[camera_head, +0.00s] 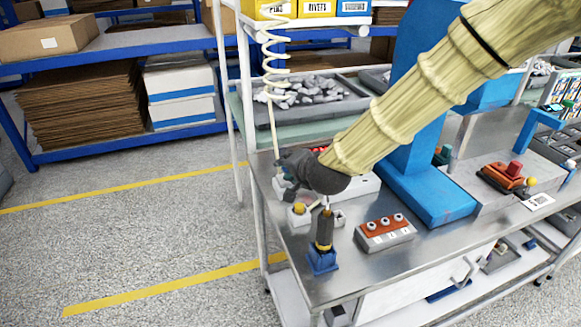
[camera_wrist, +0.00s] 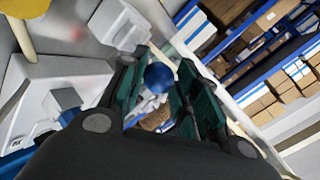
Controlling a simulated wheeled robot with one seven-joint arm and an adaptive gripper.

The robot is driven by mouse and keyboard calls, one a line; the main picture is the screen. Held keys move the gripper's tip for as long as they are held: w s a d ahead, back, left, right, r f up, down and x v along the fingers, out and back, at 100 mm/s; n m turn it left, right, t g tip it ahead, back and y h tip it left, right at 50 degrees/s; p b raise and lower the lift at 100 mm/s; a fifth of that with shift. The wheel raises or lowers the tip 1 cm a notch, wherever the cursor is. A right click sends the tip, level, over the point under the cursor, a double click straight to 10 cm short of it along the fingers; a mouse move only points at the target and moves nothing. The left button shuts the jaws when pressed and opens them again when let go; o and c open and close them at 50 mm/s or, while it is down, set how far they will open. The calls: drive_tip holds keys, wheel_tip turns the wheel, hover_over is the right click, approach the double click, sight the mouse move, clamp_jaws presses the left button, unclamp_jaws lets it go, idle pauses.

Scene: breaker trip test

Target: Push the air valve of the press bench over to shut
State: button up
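My gripper (camera_head: 287,183) is at the left end of the steel press bench (camera_head: 345,275), low over its back left corner. In the wrist view its green fingers (camera_wrist: 163,95) stand apart. A round blue knob (camera_wrist: 158,76) on a pale fitting shows between and beyond them; it looks like the air valve's handle. I cannot tell whether a finger touches it. In the head view my gripper and arm hide most of the valve, so its handle position is unclear. A coiled cream air hose (camera_head: 270,65) hangs down to this corner.
Near my gripper stand a small box with a yellow button (camera_head: 299,209), a dark-handled tool in a blue holder (camera_head: 323,250) and an orange-topped block (camera_head: 385,231). The blue press (camera_head: 425,190) rises to the right. Floor left of the bench is clear.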

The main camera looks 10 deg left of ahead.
drive_tip(key=shift+o, duration=1.3)
drive_tip(key=v, duration=1.2)
